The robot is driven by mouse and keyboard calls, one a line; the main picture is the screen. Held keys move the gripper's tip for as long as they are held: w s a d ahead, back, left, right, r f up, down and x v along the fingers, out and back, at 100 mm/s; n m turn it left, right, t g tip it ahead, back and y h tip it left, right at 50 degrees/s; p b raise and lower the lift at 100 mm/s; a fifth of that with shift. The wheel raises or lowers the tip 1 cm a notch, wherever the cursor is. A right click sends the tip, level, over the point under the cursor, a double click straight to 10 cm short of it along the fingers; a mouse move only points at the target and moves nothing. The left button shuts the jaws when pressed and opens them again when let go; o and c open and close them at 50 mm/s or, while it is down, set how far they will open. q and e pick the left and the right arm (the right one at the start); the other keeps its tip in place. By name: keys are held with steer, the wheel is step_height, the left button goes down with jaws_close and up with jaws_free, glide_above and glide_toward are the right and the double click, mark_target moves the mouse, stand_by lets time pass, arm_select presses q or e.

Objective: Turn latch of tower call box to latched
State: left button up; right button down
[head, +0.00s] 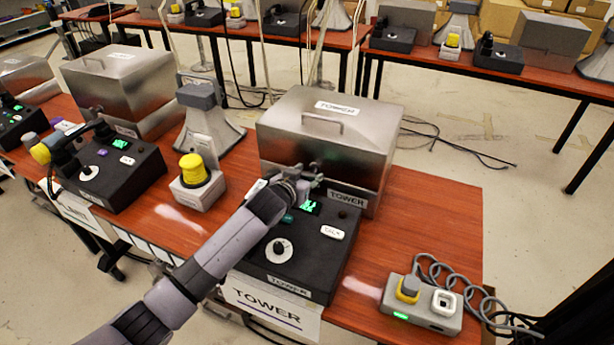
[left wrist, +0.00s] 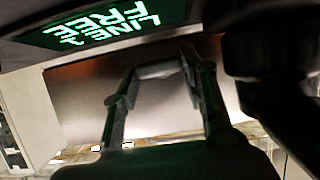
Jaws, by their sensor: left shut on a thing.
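The tower call box (head: 325,130) is a metal box with its lid down, a top handle and a TOWER label. My left gripper (head: 314,174) is at the box's lower front, just above the black TOWER console (head: 300,250). It is shut on what appears to be the latch, mostly hidden behind the fingers in the head view. In the left wrist view, the fingers (left wrist: 158,85) close around a small pale piece (left wrist: 158,70) in front of the metal face. Whether the latch is turned cannot be told. My right gripper is out of view.
The console's lit display (head: 309,207) is close to the fingers; in the left wrist view it reads LINE FREE (left wrist: 105,22). A yellow-topped beacon (head: 196,172) and a grey horn (head: 208,125) stand left. A grey cabled unit (head: 423,302) lies right. The red-brown table (head: 430,215) is clear between.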

arm_select(q)
steer(key=shift+n+p, duration=0.3)
steer(key=shift+p, duration=0.05)
steer(key=shift+a+h, duration=0.1)
steer(key=shift+h, duration=0.2)
steer(key=o, duration=0.8)
steer(key=shift+o, duration=0.4)
